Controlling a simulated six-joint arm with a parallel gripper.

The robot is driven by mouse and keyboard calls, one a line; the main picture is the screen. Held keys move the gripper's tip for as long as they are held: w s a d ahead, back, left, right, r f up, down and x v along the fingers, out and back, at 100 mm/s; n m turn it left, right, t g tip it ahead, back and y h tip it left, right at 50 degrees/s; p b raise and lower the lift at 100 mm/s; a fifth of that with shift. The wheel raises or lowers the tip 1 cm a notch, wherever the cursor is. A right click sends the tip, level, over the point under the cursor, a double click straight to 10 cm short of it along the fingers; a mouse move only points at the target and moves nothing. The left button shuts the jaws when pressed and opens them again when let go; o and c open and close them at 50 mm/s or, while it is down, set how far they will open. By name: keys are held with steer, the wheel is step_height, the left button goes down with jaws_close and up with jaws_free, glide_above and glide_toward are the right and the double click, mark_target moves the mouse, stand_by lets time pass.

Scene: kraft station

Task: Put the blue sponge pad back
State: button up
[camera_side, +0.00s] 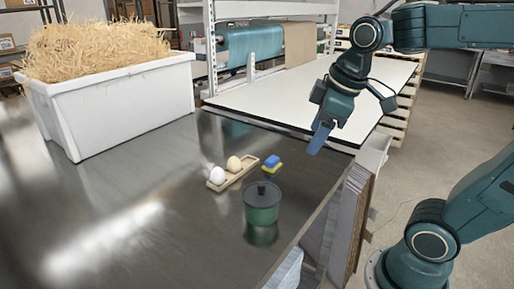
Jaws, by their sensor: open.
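My gripper (318,142) is open and empty. It hangs to the right of the blue pad, above the right edge of the metal table, pointing down and clearly apart from the pad. One finger hides most of the other from this side.
A dark green lidded pot (262,207) stands in front of the pad. A white bin (120,105) of straw fills the back left. The metal table's (130,200) left front is clear.

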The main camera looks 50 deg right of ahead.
steer(key=s+a+f+m+t, duration=0.1)
steer(key=s+a+f+m, duration=0.1)
steer(key=s+m, duration=0.2)
steer(key=shift+s+a+f+m, duration=0.2)
steer(key=shift+s+f+m, duration=0.1)
steer(key=shift+s, duration=1.3)
